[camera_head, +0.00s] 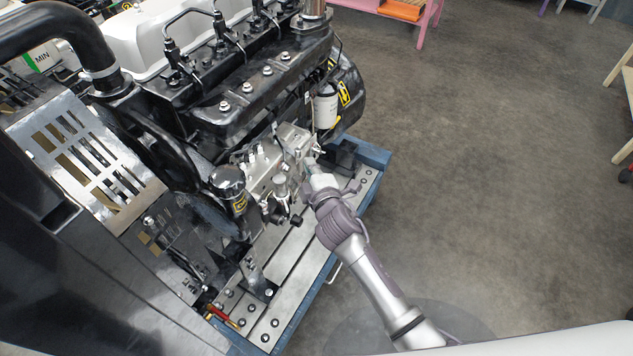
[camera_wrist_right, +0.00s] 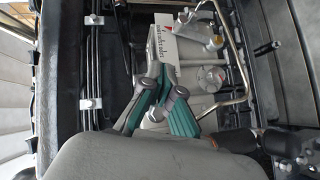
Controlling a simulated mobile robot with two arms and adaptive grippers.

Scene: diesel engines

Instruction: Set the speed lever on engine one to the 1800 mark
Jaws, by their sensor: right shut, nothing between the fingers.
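Engine one, a black diesel engine (camera_head: 270,85) with a white top cover, fills the upper left of the head view. Its silver fuel pump (camera_head: 265,180) sits low on the near side. My right gripper (camera_head: 313,166) reaches in from the lower right, with its tip at the pump's right end. In the wrist view my right gripper (camera_wrist_right: 167,84) shows grey fingers with teal pads, shut and empty, in front of the silver pump housing (camera_wrist_right: 208,78). I cannot pick out the speed lever for certain or read an 1800 mark. My left gripper is out of view.
The engine stands on a blue-edged frame (camera_head: 375,157) with a bolted metal deck. A white filter (camera_head: 326,105) is just above my right gripper. Silver pipes (camera_wrist_right: 236,50) run close to the fingers.

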